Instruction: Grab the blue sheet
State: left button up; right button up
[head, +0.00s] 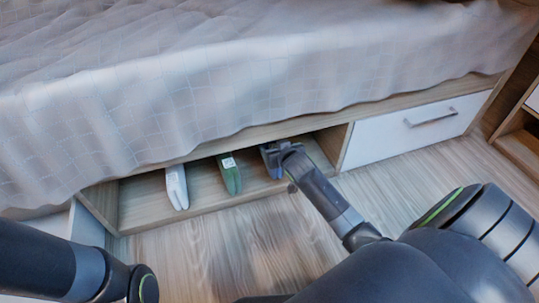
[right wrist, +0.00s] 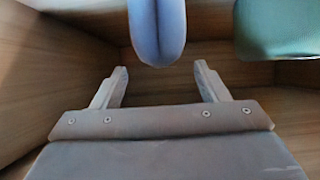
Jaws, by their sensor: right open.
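The blue sheet (right wrist: 157,30) is a folded, rounded bundle in the right wrist view, at the top middle. My right gripper (right wrist: 163,84) is open, with its two fingers apart below the sheet's near end. The space between the fingers is empty, and the sheet lies just beyond them. In the head view, my right gripper (head: 280,152) reaches into the open compartment under the bed and covers much of the blue sheet (head: 271,165). My left arm shows at the bottom left, but its gripper is not in view.
A green folded sheet (head: 231,174) and a white one (head: 176,187) lie left of the blue one in the compartment (head: 146,210). The green one shows at the wrist view's upper right (right wrist: 275,28). The bed overhangs above. A closed white drawer (head: 405,130) is to the right.

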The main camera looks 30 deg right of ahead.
aim_at(272, 143)
jog(key=shift+w+d, duration=0.1)
jog(key=shift+w, duration=0.3)
jog(key=b+x, duration=0.1)
jog(key=x, duration=0.1)
jog(key=b+x, duration=0.1)
jog(key=b, duration=0.1)
jog(key=shift+w+d+r, duration=0.1)
jog(key=shift+w+r, duration=0.05)
jog(key=shift+w, duration=0.35)
jog(key=shift+w+d+b, duration=0.15)
jog(key=shift+w+b, duration=0.45)
jog(key=shift+c, duration=0.8)
grip_shut()
